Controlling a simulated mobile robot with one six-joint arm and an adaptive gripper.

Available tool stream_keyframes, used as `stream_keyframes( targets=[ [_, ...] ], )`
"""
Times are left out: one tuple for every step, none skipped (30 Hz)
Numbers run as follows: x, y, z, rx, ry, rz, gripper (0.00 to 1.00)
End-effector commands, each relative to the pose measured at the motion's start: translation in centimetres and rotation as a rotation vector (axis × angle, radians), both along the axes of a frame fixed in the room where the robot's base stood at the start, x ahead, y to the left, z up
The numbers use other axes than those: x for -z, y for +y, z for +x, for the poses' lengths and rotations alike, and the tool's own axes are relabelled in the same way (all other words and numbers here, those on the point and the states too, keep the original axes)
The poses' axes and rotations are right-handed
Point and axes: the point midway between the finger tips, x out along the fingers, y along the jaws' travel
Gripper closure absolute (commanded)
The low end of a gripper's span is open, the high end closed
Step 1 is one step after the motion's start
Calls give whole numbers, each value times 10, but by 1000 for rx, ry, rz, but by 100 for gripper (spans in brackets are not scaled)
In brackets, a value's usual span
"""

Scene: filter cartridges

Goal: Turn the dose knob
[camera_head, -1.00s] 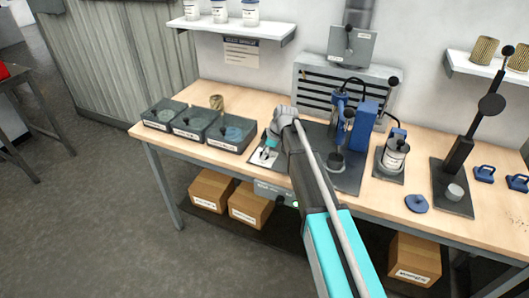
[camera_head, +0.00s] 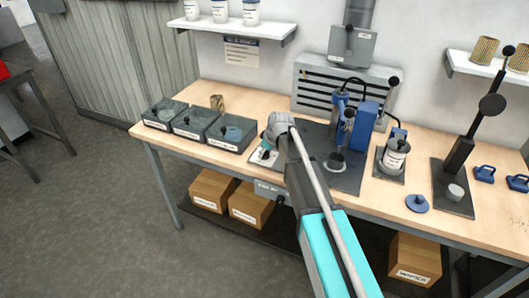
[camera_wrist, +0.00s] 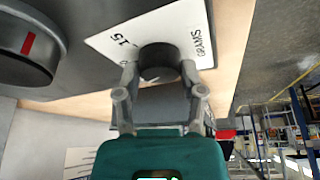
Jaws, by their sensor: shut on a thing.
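The dose knob (camera_wrist: 158,58) is a short dark round knob on a white dial plate (camera_wrist: 110,42) marked "15" and "GRAMS" in the wrist view. My gripper (camera_wrist: 160,78) has one finger on each side of the knob and is shut on it. The fingers hide part of the knob and of the scale, and I cannot make out a pointer. In the head view the white plate (camera_head: 258,160) shows at the front of the bench, while my wrist hides the knob.
A dark round part with a red mark (camera_wrist: 28,45) stands beside the plate. Several dark bins (camera_head: 188,122) are left of my wrist. A blue press (camera_head: 360,125) on a dark base is to the right.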

Motion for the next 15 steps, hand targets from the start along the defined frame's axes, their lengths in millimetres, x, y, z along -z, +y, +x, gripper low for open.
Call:
stream_keyframes(
  targets=[
    [0,0,0,44,-4,-1,96],
    [0,0,0,70,-4,-1,96],
    [0,0,0,104,-3,0,96],
    [0,0,0,129,-3,-1,96],
    [0,0,0,154,-4,-1,96],
    [0,1,0,185,-4,0,96],
    [0,1,1,207,-4,-1,96],
    [0,1,1,229,-4,-1,96],
    [0,1,0,255,-3,0,96],
    [0,1,1,274,-3,-1,96],
    [0,1,1,293,-3,-1,96],
    [0,1,1,316,-3,0,96],
    [0,1,1,330,-3,1,96],
    [0,1,1,344,-3,0,96],
    [0,0,1,362,-3,0,96]
  ],
)
